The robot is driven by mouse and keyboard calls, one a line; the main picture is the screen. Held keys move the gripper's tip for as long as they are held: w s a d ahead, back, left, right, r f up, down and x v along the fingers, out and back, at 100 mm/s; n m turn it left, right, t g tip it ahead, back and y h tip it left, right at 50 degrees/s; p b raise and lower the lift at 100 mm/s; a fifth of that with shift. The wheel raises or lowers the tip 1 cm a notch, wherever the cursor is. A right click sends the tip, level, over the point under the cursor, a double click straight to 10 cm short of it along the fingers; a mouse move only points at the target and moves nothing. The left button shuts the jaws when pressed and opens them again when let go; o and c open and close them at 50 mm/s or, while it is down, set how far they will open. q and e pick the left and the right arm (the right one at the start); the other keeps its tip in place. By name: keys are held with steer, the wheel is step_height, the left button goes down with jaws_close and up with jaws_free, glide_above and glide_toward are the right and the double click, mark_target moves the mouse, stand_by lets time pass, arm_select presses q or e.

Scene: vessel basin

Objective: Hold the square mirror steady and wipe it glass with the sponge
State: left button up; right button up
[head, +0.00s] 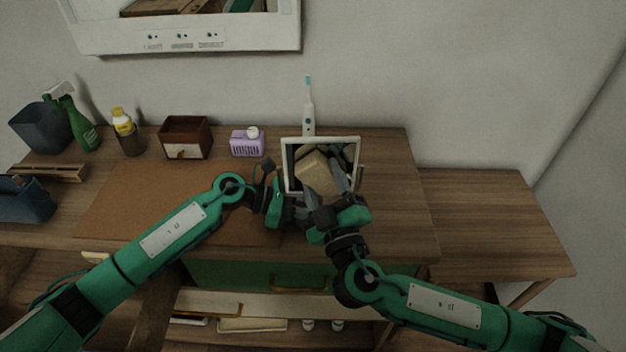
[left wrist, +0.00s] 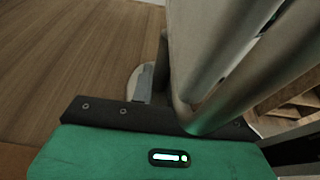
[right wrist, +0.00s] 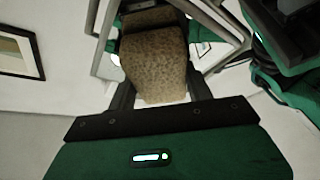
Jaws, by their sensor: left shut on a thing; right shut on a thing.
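The square mirror (head: 288,168) stands upright at the middle of the table with a pale frame; its glass reflects the sponge and gripper. My left gripper (head: 279,196) is shut on the mirror's lower left side. In the left wrist view, large grey metal bars, seemingly the mirror's frame (left wrist: 215,50), fill the close foreground. My right gripper (head: 336,185) is shut on the tan sponge (head: 314,176) in front of the glass. The sponge (right wrist: 155,62) sits between both fingers in the right wrist view. Whether it touches the glass is hard to tell.
A white and blue electric toothbrush (head: 308,112) stands behind the mirror. A purple box (head: 247,144), wooden box (head: 185,138), yellow-capped bottle (head: 126,132) and green spray bottle (head: 80,125) line the back left. The brown mat (head: 140,205) is clear, as is the table's right side.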

mark_target(299, 180)
steer(key=shift+w+d, duration=0.2)
steer(key=shift+d, duration=1.8)
steer(key=shift+s+a, duration=0.2)
steer(key=shift+a, duration=4)
steer(key=shift+w+d, duration=0.2)
steer(key=shift+d, duration=4)
steer(key=shift+a, duration=0.1)
